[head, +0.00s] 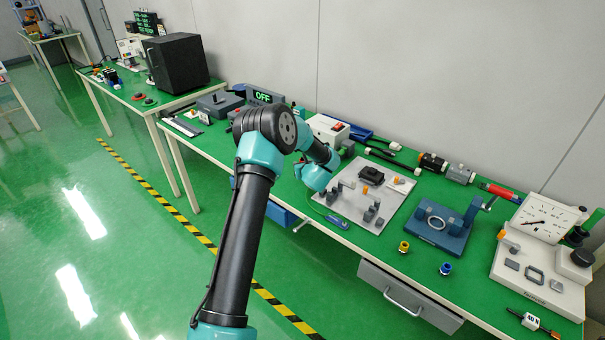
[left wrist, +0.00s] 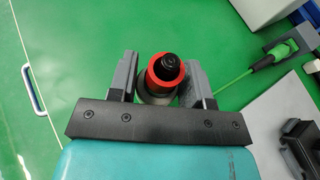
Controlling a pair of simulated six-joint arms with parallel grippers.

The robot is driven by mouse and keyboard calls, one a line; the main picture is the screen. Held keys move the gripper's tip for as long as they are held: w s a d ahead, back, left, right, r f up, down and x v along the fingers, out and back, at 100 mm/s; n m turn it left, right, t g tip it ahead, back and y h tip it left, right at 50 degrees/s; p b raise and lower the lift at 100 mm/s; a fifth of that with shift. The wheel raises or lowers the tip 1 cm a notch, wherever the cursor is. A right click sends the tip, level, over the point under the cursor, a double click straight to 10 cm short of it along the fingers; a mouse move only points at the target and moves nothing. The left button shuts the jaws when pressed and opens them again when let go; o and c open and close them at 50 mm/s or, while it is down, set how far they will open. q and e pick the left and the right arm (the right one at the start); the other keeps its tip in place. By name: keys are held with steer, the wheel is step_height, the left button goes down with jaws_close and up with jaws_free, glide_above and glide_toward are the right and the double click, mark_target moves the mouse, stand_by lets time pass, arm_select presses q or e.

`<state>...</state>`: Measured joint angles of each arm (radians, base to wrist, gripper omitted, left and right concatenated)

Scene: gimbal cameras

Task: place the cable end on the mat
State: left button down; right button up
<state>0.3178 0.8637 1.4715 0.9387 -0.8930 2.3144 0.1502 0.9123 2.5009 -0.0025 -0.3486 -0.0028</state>
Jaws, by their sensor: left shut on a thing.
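My left gripper (left wrist: 157,82) is shut on a cylindrical piece with a red ring (left wrist: 163,71) and a black tip, seen end-on between the fingers. I cannot tell whether this piece is a cable end. In the head view my left arm reaches over the bench's front edge, and its own links hide the fingers and the held piece. A green plug on a green cable (left wrist: 276,55) lies right of the gripper in the wrist view, apart from it. The green bench surface (head: 345,258) is mat-like; which mat is meant is unclear. My right gripper is not in view.
A light grey plate with small fixtures (head: 344,206) lies beside my gripper. A blue fixture (head: 437,239) and a white gauge board (head: 567,298) stand farther right. Black cables (head: 383,155) lie along the back. The bench's front strip has free room.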

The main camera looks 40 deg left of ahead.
arm_select(q)
steer(key=shift+f, duration=1.7)
steer(key=shift+f, duration=0.1)
steer(key=c, duration=0.5)
jaws_free()
steer(key=shift+c, duration=0.2)
steer(key=v, duration=1.2)
steer(key=shift+s, duration=0.1)
